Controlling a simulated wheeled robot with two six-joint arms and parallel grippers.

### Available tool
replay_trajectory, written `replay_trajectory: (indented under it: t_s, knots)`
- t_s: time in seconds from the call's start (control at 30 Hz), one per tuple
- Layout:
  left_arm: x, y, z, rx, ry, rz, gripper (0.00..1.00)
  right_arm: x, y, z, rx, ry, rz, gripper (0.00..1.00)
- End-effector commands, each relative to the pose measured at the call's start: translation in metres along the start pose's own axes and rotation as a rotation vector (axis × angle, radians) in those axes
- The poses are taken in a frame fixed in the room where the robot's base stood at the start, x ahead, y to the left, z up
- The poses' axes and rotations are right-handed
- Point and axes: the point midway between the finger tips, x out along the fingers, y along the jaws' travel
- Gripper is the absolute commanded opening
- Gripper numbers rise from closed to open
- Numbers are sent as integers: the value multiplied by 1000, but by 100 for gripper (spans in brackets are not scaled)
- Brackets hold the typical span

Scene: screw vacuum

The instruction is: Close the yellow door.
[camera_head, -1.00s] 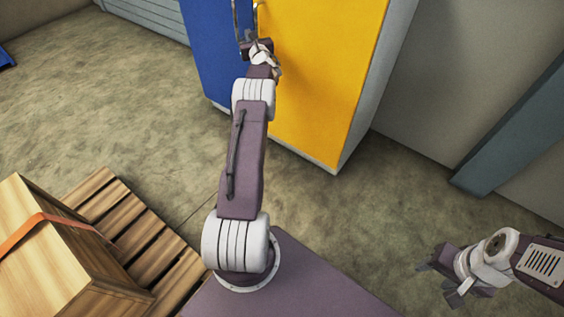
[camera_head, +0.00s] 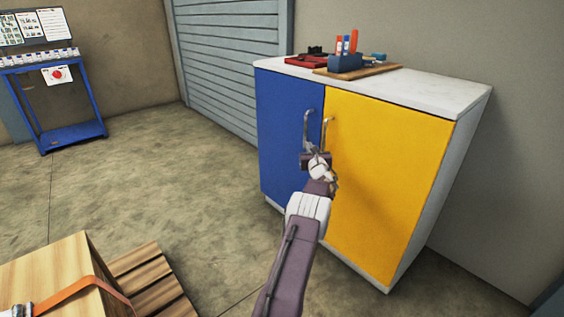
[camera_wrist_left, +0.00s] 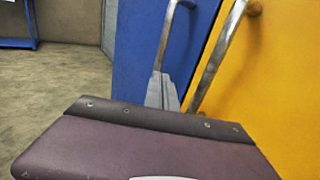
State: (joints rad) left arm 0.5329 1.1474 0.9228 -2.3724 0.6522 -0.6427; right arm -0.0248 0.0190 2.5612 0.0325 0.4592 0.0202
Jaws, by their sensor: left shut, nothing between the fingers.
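The yellow door (camera_head: 385,175) is the right front of a white cabinet and looks flush with the blue door (camera_head: 288,130) beside it. The yellow door also fills the right of the left wrist view (camera_wrist_left: 280,85). The yellow door's metal handle (camera_head: 325,132) stands by the blue door's handle (camera_head: 306,125). My left gripper (camera_head: 309,150) is shut and empty, in front of the doors at the lower part of the handles. My right gripper is out of view.
The cabinet top (camera_head: 440,92) carries a blue holder (camera_head: 345,63), a board and a red item. A strapped wooden box (camera_head: 55,270) on a pallet (camera_head: 150,280) stands at lower left. A blue stand (camera_head: 72,138) is at far left. The floor between is clear.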

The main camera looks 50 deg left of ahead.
Motion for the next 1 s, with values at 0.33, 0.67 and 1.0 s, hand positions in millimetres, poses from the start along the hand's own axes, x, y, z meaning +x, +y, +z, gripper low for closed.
replay_trajectory:
  t_s: [0.33,0.67,1.0]
  knots:
    - [-29,45,4,1,3,6,0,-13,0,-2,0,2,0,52]
    - [-54,82,2,0,1,5,0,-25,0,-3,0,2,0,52]
    - [-56,84,1,0,1,5,0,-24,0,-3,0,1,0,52]
